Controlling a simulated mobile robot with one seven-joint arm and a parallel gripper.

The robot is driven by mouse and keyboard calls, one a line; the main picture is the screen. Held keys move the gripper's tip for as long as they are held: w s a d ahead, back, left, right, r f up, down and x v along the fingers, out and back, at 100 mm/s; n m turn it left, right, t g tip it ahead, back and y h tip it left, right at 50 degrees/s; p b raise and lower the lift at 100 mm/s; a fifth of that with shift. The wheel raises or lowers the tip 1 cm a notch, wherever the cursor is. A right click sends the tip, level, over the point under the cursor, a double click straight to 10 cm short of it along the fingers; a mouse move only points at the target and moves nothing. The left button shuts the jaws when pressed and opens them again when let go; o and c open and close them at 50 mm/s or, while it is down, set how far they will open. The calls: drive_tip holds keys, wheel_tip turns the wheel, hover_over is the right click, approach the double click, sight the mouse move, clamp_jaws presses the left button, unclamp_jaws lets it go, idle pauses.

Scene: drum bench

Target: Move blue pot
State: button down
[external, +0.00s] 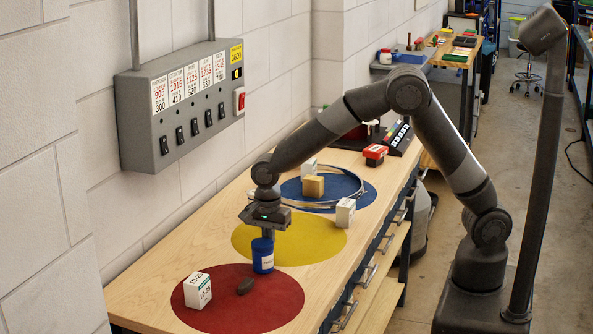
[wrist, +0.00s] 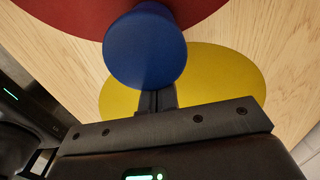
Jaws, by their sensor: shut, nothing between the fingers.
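The blue pot (external: 263,257) stands upright on the bench, with a white label on its side. It is where the red and yellow discs meet. In the wrist view its round blue lid (wrist: 144,48) fills the upper middle. My gripper (external: 268,235) points down right at the top of the pot. In the wrist view its fingers (wrist: 156,101) are together, at the lid's lower edge in the picture, with nothing between them. I cannot tell whether they touch the pot.
The red disc (external: 245,308) holds a white labelled block (external: 198,290) and a dark stone-like lump (external: 245,286). Behind are the yellow disc (external: 310,240), a white block (external: 345,212), a metal hoop (external: 363,194) and a tan block (external: 313,187). A grey switch box (external: 180,105) hangs on the wall.

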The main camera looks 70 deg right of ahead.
drive_tip(key=shift+d, duration=0.1)
drive_tip(key=shift+d, duration=0.35)
drive_tip(key=d, duration=0.3)
drive_tip(key=s+d+r+n+t, duration=0.1)
drive_tip(key=s+d+r+n, duration=0.15)
drive_tip(key=r, duration=0.55)
drive_tip(key=s+d+r+n, duration=0.1)
drive_tip(key=s+d+r, duration=0.15)
drive_tip(key=r, duration=0.55)
drive_tip(key=s+d+r+n+t, duration=0.1)
drive_tip(key=s+n, duration=0.3)
drive_tip(key=s, duration=0.4)
drive_tip(key=s+d+r+n+t, duration=0.1)
drive_tip(key=s+d+n+t, duration=0.1)
drive_tip(key=s+n, duration=0.3)
drive_tip(key=s+d+r+n+t, duration=0.1)
drive_tip(key=s+d+n, duration=0.3)
drive_tip(key=s, duration=0.9)
drive_tip(key=shift+r+n+t, duration=0.3)
drive_tip(key=shift+r+n, duration=0.3)
drive_tip(key=shift+n, duration=0.15)
drive_tip(key=shift+d, duration=0.1)
idle(1.6)
